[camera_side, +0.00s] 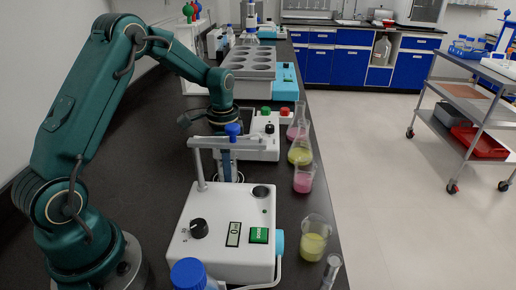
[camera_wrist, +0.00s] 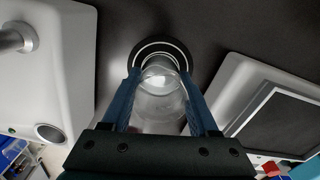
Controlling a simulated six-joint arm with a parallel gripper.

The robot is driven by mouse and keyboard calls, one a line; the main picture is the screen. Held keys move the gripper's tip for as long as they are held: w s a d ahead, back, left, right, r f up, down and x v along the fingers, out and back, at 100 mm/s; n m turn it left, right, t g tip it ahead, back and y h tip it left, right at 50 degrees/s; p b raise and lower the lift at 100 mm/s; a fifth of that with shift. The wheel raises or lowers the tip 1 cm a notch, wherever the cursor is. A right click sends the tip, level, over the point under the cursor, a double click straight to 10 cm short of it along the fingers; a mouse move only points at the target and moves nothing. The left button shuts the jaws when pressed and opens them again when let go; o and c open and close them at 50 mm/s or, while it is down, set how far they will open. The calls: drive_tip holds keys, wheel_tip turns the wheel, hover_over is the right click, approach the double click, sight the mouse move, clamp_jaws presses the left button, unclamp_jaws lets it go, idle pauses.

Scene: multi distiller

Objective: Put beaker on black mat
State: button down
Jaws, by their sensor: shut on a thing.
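My gripper (camera_wrist: 160,78) has its two blue fingers closed on the sides of a clear, empty-looking glass beaker (camera_wrist: 159,104) in the wrist view. The beaker lies in line with a round black mat (camera_wrist: 193,52) with pale rings, on the dark bench. I cannot tell whether the beaker's base touches the mat. In the side view my gripper (camera_side: 229,170) points down behind the white instrument's clamp stand. The beaker and mat are largely hidden there.
A white instrument (camera_side: 225,232) with a dial, green button and upright rod stands close in front. Another white device (camera_side: 262,138) is behind. Flasks with pink and yellow liquid (camera_side: 301,152) and a yellow-filled beaker (camera_side: 314,240) line the bench's right edge.

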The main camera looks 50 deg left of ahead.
drive_tip(key=shift+f, duration=0.1)
drive_tip(key=shift+c, duration=0.8)
unclamp_jaws()
wheel_tip(320, 180, up, 12)
drive_tip(key=shift+r, duration=0.2)
